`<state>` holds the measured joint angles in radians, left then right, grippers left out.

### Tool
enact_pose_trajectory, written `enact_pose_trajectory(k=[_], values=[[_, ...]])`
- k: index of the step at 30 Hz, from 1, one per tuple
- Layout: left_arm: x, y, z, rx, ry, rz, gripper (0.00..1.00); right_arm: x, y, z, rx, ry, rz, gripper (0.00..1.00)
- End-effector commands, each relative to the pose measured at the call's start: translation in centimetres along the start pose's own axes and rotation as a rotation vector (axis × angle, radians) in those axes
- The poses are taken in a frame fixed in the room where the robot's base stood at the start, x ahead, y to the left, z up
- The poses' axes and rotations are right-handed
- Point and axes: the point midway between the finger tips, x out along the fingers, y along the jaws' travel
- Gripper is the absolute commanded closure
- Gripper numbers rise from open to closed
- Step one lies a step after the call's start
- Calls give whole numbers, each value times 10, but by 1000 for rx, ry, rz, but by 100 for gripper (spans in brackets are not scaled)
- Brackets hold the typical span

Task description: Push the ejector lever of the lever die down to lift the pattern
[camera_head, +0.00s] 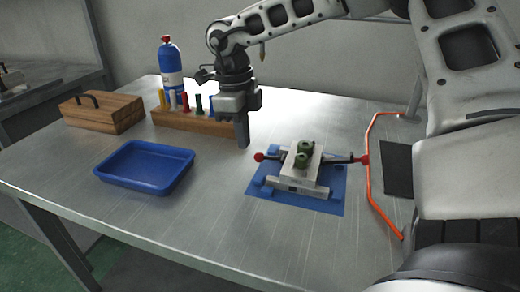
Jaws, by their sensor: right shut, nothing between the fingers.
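The lever die (296,186) is a grey metal block on a blue mat (328,206), right of the table's middle. Green pieces (303,154), which look like the pattern, sit on top of it. A lever with a red knob (259,157) sticks out on the left, and a dark lever with a red knob (364,160) sticks out on the right; I cannot tell which is the ejector lever. My right gripper (243,143) points down, shut and empty, above and behind the left knob, apparently apart from it. My left gripper is out of view.
A blue tray (145,187) lies at the left front. Behind are a wooden rack (186,121) with coloured tools, a blue bottle (171,66) and a wooden box (103,116). An orange cable (371,195) runs right of the die. The table in front of the die is clear.

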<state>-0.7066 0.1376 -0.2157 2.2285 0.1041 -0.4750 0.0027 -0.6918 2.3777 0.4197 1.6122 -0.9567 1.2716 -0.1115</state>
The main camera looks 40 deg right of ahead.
Motion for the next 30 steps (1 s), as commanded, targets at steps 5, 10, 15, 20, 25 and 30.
enact_pose_trajectory(k=[5, 10, 15, 20, 25, 30], values=[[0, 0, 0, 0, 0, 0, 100, -1, 0, 2, 0, 0, 1, 100], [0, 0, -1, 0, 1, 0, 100, -1, 0, 2, 0, -1, 0, 100], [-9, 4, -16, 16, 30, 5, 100, -1, 0, 2, 0, -1, 0, 100], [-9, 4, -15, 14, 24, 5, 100, -41, -1, 3, 0, -6, -5, 100], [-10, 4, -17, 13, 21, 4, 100, -84, 0, 2, 1, -5, -4, 100], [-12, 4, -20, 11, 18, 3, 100, -123, 0, 2, 2, -4, -3, 100]])
